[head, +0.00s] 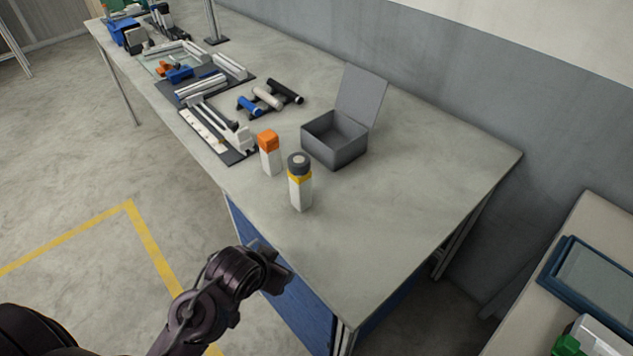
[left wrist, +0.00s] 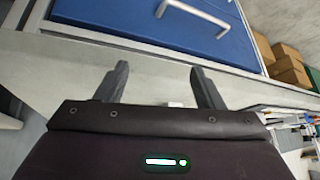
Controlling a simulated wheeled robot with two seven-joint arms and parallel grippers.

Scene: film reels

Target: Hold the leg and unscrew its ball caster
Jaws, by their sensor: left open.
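A white upright leg (head: 300,193) with a yellow band stands on the grey table near its front edge. A dark grey round cap, which looks like the ball caster (head: 298,163), sits on its top. My left gripper (head: 279,272) is in front of the table edge, below and left of the leg, and apart from it. In the left wrist view its two fingers (left wrist: 160,78) are spread with nothing between them. The leg cannot be made out in the left wrist view. My right gripper is in neither view.
A white post with an orange top (head: 269,152) stands just behind the leg. A grey box (head: 335,140) with its lid up is behind them. Rollers (head: 267,97) and trays of parts lie farther back left. The table's right part is clear. Blue drawers (left wrist: 185,25) sit under the table.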

